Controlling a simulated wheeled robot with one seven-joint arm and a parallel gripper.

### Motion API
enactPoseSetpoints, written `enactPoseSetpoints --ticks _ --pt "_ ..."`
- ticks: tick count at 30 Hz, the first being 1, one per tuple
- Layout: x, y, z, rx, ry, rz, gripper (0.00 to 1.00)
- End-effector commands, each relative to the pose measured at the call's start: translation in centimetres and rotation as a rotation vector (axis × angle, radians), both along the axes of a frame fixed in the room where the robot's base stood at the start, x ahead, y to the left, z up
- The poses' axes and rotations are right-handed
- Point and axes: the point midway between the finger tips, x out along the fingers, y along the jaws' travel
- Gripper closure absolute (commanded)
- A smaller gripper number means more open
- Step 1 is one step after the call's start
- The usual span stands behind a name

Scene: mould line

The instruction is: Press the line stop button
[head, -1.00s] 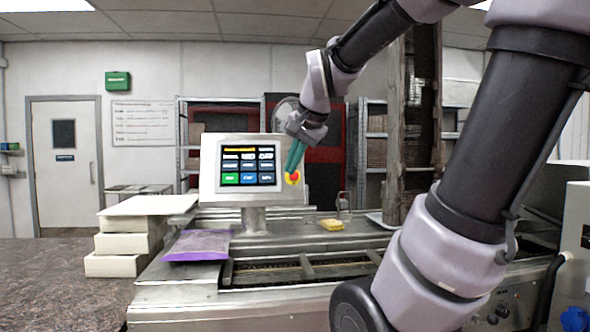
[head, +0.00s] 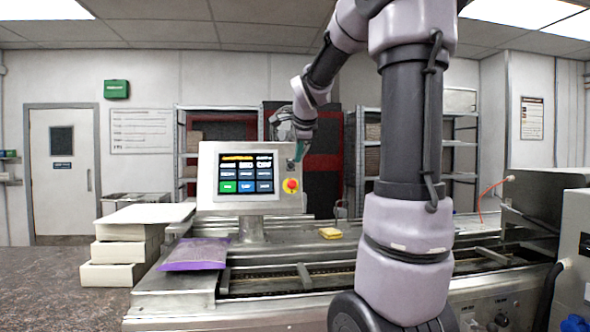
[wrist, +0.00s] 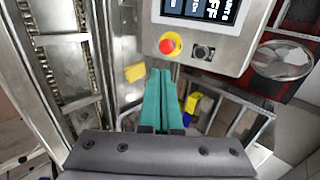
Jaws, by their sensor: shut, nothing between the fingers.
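The line stop button is a red knob on a yellow base (head: 290,186) at the lower right of the grey control panel (head: 207,195). In the wrist view the red button (wrist: 169,44) is fully visible, with a small dark button (wrist: 203,52) beside it on the panel. My gripper (head: 298,160) is above and slightly right of the red button in the head view, its fingers partly hidden by the wrist. In the wrist view my gripper's teal fingers (wrist: 161,75) are together and empty, pointing just below the button and not visibly touching it.
A purple bag (head: 195,254) and stacked white boxes (head: 125,250) are at the left. Shelving (head: 373,150) stands behind.

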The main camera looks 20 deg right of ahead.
Motion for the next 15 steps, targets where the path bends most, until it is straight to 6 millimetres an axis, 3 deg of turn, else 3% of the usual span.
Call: enactPoseSetpoints --ticks 15 --pt "7.0 -2.0 -7.0 -0.001 0.004 -0.001 1.00"
